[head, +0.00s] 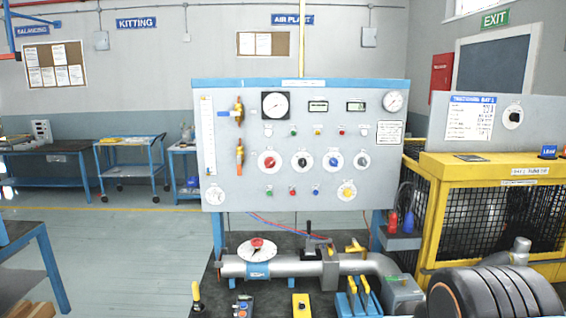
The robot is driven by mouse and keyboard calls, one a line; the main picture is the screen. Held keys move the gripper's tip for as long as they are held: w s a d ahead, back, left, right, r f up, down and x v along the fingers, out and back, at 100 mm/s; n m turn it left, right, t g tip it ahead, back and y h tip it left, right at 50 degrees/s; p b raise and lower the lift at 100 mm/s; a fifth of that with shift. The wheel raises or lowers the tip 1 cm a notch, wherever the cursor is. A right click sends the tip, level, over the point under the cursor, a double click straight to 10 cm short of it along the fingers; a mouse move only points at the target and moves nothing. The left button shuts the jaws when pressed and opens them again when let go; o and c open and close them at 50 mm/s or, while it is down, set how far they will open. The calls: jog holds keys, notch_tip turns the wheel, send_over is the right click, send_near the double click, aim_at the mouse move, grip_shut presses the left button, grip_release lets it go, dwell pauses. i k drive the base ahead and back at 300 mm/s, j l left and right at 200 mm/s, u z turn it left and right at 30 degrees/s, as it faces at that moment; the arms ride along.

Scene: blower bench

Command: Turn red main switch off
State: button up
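A rotary switch with a red knob (269,160) sits on a round white plate, leftmost in the row of rotary knobs on the upright grey panel (225,140). It is too small to read its setting or label. Beside it to the right are a black knob (302,161), a blue knob (333,161) and a grey one (362,161). Another red knob (257,242) sits on a round white dial over the pipe below the panel. My gripper is not in view, and nothing is seen touching the panel.
A silver pipe (300,267) with valves and levers runs across the bench below the panel. A yellow caged machine (490,170) stands at right. A large dark ribbed body (495,292) fills the lower right. Open floor (120,240) lies at left.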

aim_at(270, 163)
jog(key=i+j+z, duration=0.1)
jog(key=j, duration=0.25)
jog(key=i+j, duration=0.3)
jog(key=i+j+z, duration=0.15)
jog(key=j, duration=0.3)
jog(key=i+j, duration=0.2)
jog(key=j, duration=0.2)
jog(key=i+z, duration=0.05)
